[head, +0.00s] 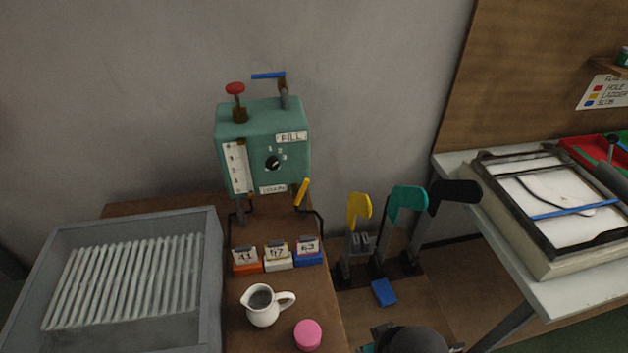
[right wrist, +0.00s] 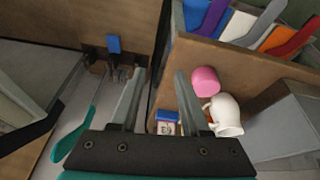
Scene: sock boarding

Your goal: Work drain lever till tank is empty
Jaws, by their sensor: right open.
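The teal tank (head: 262,150) stands at the back of the brown bench in the head view. A yellow lever (head: 302,192) sits at its lower right, beside a small label that seems to read drain. A white level gauge (head: 236,168) is on its left front; its liquid level is too small to read. A black dial (head: 273,163) is on the front, below a FILL label. My right gripper (right wrist: 160,85) is open and empty in the right wrist view, its fingers pointing toward the bench edge, apart from the lever. The tank is not visible there. My left gripper is out of view.
A red knob (head: 235,89) and blue handle (head: 268,76) top the tank. A white jug (head: 263,306) with dark contents, a pink cylinder (head: 308,335) and numbered card holders (head: 278,261) stand in front. Foot-shaped forms (head: 406,198) stand right; a grey ribbed tray (head: 215,290) is left.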

